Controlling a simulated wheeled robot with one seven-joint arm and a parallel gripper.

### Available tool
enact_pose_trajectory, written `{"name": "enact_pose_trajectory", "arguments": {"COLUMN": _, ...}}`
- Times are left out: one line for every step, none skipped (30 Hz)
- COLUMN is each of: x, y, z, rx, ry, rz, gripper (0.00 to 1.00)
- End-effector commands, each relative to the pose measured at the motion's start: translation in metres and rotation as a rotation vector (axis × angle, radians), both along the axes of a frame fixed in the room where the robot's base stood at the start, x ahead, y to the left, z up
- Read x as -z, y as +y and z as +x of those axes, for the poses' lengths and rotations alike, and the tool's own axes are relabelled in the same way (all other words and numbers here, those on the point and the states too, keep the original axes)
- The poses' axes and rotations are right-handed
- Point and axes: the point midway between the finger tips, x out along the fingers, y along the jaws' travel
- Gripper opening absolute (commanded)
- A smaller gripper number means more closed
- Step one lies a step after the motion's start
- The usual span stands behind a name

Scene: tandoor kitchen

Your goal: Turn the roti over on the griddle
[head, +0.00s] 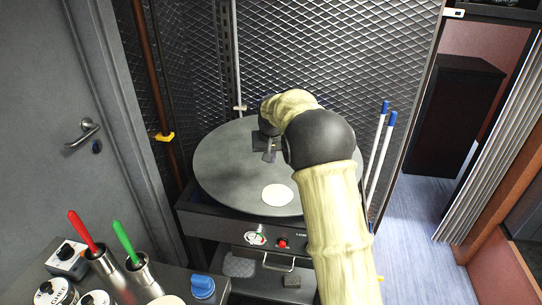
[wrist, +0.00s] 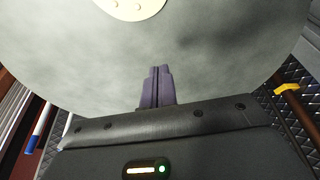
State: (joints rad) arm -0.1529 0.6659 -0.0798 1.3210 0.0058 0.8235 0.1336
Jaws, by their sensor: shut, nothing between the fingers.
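The roti (head: 277,195) is a small pale disc lying flat on the front part of the round grey griddle (head: 225,180). In the wrist view the roti (wrist: 130,6) shows at the top edge, partly cut off, with a few small spots. My gripper (head: 269,155) is over the griddle, behind the roti and apart from it. In the wrist view its fingers (wrist: 158,72) are together with nothing between them. Whether the fingertips touch the griddle, I cannot tell.
A counter at front left holds red-handled (head: 82,231) and green-handled (head: 124,240) tools in metal cups, and a blue knob (head: 203,286). Mesh panels (head: 330,60) stand behind the griddle. Blue-tipped white poles (head: 382,150) stand at its right. Open floor (head: 415,215) lies further right.

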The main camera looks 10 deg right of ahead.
Motion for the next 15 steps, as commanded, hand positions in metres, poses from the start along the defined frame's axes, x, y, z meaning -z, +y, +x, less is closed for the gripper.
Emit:
{"name": "enact_pose_trajectory", "arguments": {"x": 0.01, "y": 0.0, "z": 0.003, "rx": 0.0, "ry": 0.002, "rz": 0.0, "gripper": 0.0}}
{"name": "enact_pose_trajectory", "arguments": {"x": 0.015, "y": 0.0, "z": 0.005, "rx": 0.0, "ry": 0.003, "rz": 0.0, "gripper": 0.0}}
{"name": "enact_pose_trajectory", "arguments": {"x": 0.022, "y": 0.0, "z": 0.007, "rx": 0.0, "ry": 0.003, "rz": 0.0, "gripper": 0.0}}
{"name": "enact_pose_trajectory", "arguments": {"x": 0.026, "y": 0.0, "z": 0.008, "rx": 0.0, "ry": 0.002, "rz": 0.0, "gripper": 0.0}}
{"name": "enact_pose_trajectory", "arguments": {"x": 0.031, "y": 0.0, "z": 0.01, "rx": 0.0, "ry": 0.002, "rz": 0.0, "gripper": 0.0}}
{"name": "enact_pose_trajectory", "arguments": {"x": 0.037, "y": 0.0, "z": 0.012, "rx": 0.0, "ry": 0.003, "rz": 0.0, "gripper": 0.0}}
{"name": "enact_pose_trajectory", "arguments": {"x": 0.041, "y": -0.001, "z": 0.013, "rx": 0.0, "ry": 0.003, "rz": 0.0, "gripper": 0.0}}
{"name": "enact_pose_trajectory", "arguments": {"x": 0.045, "y": -0.001, "z": 0.015, "rx": 0.0, "ry": 0.002, "rz": 0.0, "gripper": 0.0}}
{"name": "enact_pose_trajectory", "arguments": {"x": 0.051, "y": -0.001, "z": 0.017, "rx": 0.0, "ry": 0.002, "rz": 0.0, "gripper": 0.0}}
{"name": "enact_pose_trajectory", "arguments": {"x": 0.055, "y": -0.001, "z": 0.019, "rx": 0.0, "ry": 0.002, "rz": 0.0, "gripper": 0.0}}
{"name": "enact_pose_trajectory", "arguments": {"x": 0.059, "y": -0.001, "z": 0.02, "rx": 0.0, "ry": 0.002, "rz": 0.0, "gripper": 0.0}}
{"name": "enact_pose_trajectory", "arguments": {"x": 0.064, "y": -0.001, "z": 0.022, "rx": 0.0, "ry": 0.002, "rz": 0.0, "gripper": 0.0}}
{"name": "enact_pose_trajectory", "arguments": {"x": 0.065, "y": -0.001, "z": 0.021, "rx": 0.0, "ry": 0.0, "rz": 0.001, "gripper": 0.0}}
{"name": "enact_pose_trajectory", "arguments": {"x": 0.063, "y": 0.0, "z": 0.017, "rx": 0.0, "ry": -0.001, "rz": 0.001, "gripper": 0.0}}
{"name": "enact_pose_trajectory", "arguments": {"x": 0.062, "y": 0.0, "z": 0.013, "rx": 0.0, "ry": -0.001, "rz": 0.001, "gripper": 0.0}}
